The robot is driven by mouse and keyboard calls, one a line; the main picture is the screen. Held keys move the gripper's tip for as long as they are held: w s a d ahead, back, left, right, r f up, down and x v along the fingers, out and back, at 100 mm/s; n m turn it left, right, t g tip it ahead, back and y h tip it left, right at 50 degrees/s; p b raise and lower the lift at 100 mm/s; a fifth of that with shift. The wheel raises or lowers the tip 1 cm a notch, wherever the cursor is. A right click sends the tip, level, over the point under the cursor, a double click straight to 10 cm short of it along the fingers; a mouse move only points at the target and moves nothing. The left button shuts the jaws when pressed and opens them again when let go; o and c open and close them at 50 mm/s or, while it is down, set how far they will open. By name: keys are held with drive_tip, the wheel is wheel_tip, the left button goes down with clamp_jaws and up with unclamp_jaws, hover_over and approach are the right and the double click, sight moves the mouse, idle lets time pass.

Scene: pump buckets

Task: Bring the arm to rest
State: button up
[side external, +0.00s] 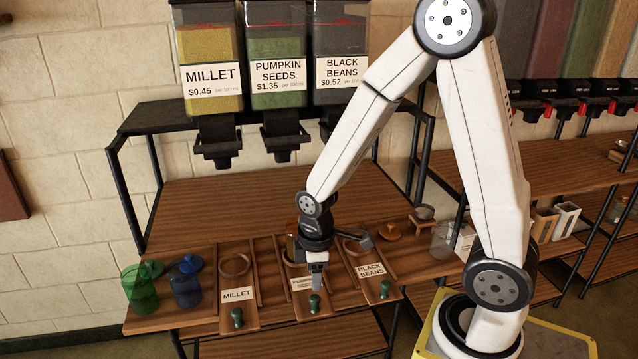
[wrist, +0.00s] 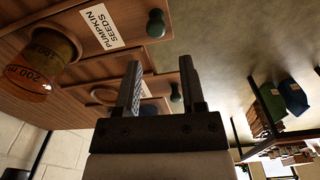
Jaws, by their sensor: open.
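My gripper (side external: 317,284) hangs fingers-down over the front of the middle slide, marked PUMPKIN SEEDS (side external: 302,284). In the wrist view my gripper (wrist: 160,62) shows two fingers spread apart with nothing between them. An amber measuring container (wrist: 48,52) with 200 markings stands on the pumpkin seeds slide, apart from the fingers. In the side view my wrist mostly hides that container. The slide's green knob (side external: 315,303) is just below the fingertips; I cannot tell whether they touch. My arm is bent, with the forearm reaching down over the shelf.
The millet slide (side external: 237,295) and black beans slide (side external: 371,271) lie either side, each with a ring. A green jar (side external: 143,298) and blue jar (side external: 187,291) stand at left, a clear jar (side external: 443,240) at right. Millet (side external: 209,60), pumpkin seeds and black beans dispensers are above.

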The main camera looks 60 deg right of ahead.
drive_tip(key=r+m, duration=0.1)
drive_tip(key=m, duration=0.1)
drive_tip(key=s+a+r+m+t, duration=0.1)
drive_tip(key=r+m, duration=0.1)
drive_tip(key=m, duration=0.1)
drive_tip(key=s+a+r+m+t, duration=0.1)
drive_tip(key=m, duration=0.1)
drive_tip(key=shift+s+r+m, duration=0.25)
drive_tip(key=shift+r+m, duration=0.05)
drive_tip(key=shift+m, duration=0.1)
